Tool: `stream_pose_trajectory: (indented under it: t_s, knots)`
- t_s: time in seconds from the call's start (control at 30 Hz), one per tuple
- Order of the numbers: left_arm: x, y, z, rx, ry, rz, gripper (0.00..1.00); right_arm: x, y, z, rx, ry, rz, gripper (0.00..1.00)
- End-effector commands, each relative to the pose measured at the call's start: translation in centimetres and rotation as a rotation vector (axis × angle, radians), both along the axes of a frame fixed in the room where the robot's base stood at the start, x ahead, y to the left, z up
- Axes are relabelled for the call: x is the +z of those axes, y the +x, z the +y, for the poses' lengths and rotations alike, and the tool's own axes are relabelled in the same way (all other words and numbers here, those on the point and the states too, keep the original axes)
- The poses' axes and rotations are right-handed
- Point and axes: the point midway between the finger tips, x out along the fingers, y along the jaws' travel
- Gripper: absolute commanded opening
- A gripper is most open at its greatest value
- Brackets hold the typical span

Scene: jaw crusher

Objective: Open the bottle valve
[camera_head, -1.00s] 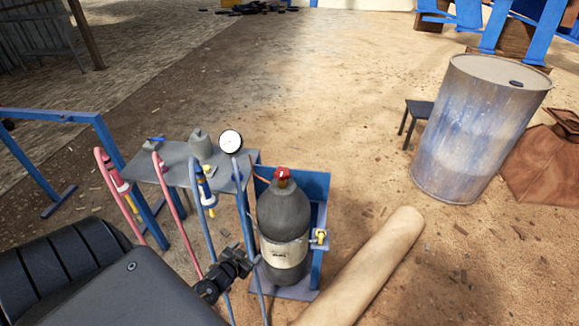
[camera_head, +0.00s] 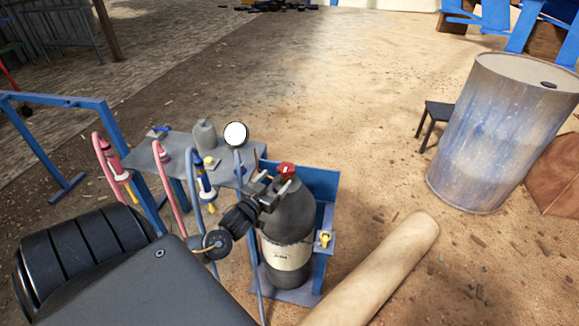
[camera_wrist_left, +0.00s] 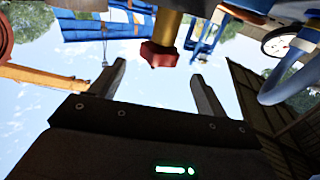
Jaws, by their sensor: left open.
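The dark grey gas bottle (camera_head: 292,217) stands upright in a blue metal stand. Its red valve knob (camera_head: 287,169) is on top. My left gripper (camera_head: 275,186) is at the bottle's upper left side, close to the knob. In the left wrist view the red knob (camera_wrist_left: 158,54) appears just beyond and between the two spread fingertips of my left gripper (camera_wrist_left: 157,72). The fingers are open with nothing between them, and I see no contact with the knob. My right gripper is not in view.
A grey table (camera_head: 160,165) with a round gauge (camera_head: 235,134) and several hoses with torch-like fittings stands left of the bottle. A yellow tap (camera_head: 324,239) is on the stand's right. A pale roll (camera_head: 385,265) lies to the right, and a barrel (camera_head: 495,135) stands beyond.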

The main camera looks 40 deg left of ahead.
Motion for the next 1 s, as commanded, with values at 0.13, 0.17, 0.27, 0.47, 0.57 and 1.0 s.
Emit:
stream_pose_trajectory:
  t_s: [0.13,0.17,0.27,0.47,0.57,1.0]
  knots:
    - [0.1,2.9,0.5,0.0,0.003,-0.003,0.75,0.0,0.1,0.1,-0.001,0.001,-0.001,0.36]
    - [0.1,3.5,0.6,-0.001,0.003,-0.003,0.75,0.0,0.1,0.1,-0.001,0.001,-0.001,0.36]
    - [0.1,5.4,0.9,-0.001,0.002,-0.002,0.75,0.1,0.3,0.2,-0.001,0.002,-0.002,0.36]
    - [0.0,8.1,1.5,-0.002,0.002,0.0,0.75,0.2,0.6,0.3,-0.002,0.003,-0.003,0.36]
    - [0.0,8.8,1.6,-0.002,0.002,0.001,0.75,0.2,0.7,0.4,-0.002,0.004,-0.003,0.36]
    - [0.0,9.2,1.6,-0.003,0.001,0.001,0.65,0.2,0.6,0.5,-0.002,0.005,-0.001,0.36]
